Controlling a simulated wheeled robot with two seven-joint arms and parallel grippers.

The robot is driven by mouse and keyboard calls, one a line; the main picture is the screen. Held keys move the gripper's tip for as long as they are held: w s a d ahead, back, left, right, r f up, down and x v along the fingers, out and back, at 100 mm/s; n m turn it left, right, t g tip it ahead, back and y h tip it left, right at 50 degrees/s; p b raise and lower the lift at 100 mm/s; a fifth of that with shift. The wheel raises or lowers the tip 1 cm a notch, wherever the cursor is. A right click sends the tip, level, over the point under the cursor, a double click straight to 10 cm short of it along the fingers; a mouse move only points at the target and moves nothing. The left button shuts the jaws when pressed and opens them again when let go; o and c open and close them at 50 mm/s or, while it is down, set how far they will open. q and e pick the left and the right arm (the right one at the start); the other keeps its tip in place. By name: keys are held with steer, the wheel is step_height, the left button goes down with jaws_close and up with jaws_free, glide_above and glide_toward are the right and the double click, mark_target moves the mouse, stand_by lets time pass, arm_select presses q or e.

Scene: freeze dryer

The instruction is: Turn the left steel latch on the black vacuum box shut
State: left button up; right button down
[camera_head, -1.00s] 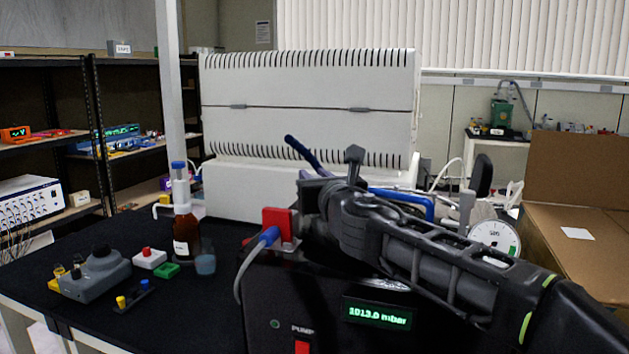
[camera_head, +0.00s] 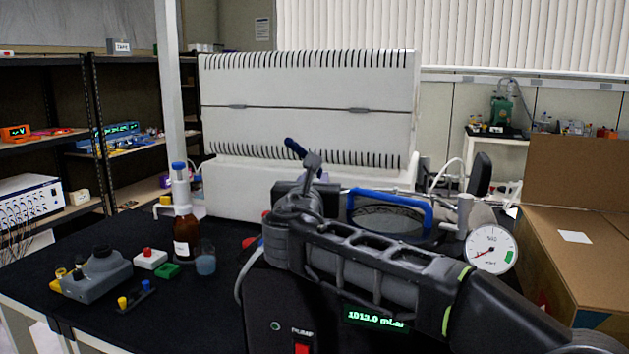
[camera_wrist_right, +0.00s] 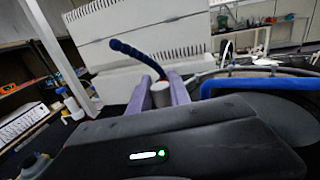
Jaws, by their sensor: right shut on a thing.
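The black vacuum box (camera_head: 262,312) stands at the front, its display reading about 1013.0 mbar. The left steel latch shows in the right wrist view as a short steel post (camera_wrist_right: 162,94) with a dark blue curved lever (camera_wrist_right: 133,54) rising up and to the left. The lever (camera_head: 295,147) also shows in the head view above my right wrist. My right gripper (camera_wrist_right: 163,92) has its lilac fingers on either side of the latch, shut on it. In the head view my wrist hides the latch's base and the fingertips. My left gripper is not in view.
A steel post (camera_head: 464,211) and a dial gauge (camera_head: 490,250) stand further right, beside a cardboard box (camera_head: 575,185). A brown bottle (camera_head: 185,232) and small devices stand left. A white cabinet (camera_head: 300,120) stands behind.

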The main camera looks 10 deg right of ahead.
steer(key=c, duration=1.2)
jaws_free()
steer(key=shift+s, duration=0.1)
steer(key=v, duration=0.7)
steer(key=shift+s+a+b, duration=0.1)
steer(key=shift+s+b, duration=0.25)
steer(key=shift+b, duration=0.05)
steer(key=shift+c, duration=0.4)
